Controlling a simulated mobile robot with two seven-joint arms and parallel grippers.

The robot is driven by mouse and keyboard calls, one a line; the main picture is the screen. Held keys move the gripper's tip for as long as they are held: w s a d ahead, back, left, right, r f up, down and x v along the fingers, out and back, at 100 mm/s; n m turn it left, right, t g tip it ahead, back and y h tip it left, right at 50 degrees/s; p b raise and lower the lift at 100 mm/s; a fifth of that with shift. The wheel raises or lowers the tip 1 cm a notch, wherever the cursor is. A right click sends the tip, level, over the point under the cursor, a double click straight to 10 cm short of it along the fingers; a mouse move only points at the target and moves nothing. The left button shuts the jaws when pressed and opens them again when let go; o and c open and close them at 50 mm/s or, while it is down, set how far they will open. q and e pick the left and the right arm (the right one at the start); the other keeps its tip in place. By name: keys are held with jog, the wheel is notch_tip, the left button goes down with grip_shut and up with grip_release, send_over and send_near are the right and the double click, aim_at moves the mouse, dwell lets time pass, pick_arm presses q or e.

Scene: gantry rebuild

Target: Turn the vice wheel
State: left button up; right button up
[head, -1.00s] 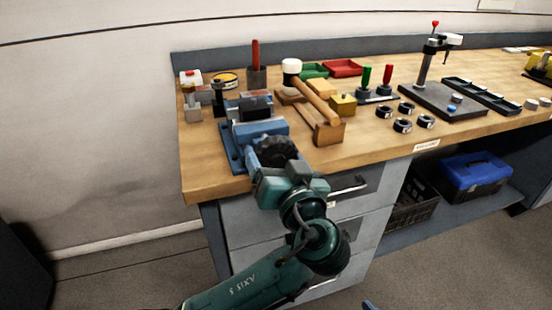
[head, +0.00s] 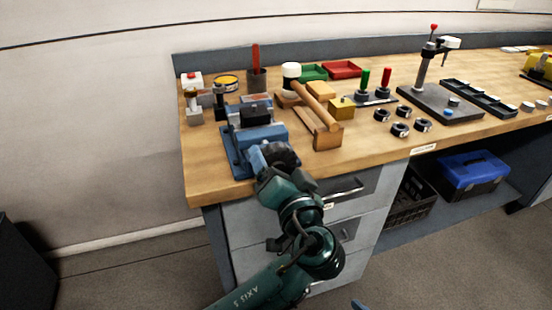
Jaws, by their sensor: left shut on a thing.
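The blue vice (head: 260,132) stands on the left part of the wooden workbench, near its front edge. Its dark wheel (head: 283,155) faces the front of the bench. My left gripper (head: 264,163) is at the wheel and shut on it, with the arm coming up from below. The fingers and part of the wheel's rim hide each other, so the exact grip is hard to see. My right gripper is not in view.
A mallet (head: 318,103) lies on a wooden stand (head: 328,136) right of the vice. Black rings (head: 400,130) and a press stand (head: 440,100) are further right. Drawer handles (head: 343,189) protrude below the bench edge.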

pick_arm(q)
jog(key=shift+r+m+p, duration=0.1)
jog(key=shift+m+p, duration=0.55)
jog(key=shift+m, duration=0.45)
jog(key=o, duration=1)
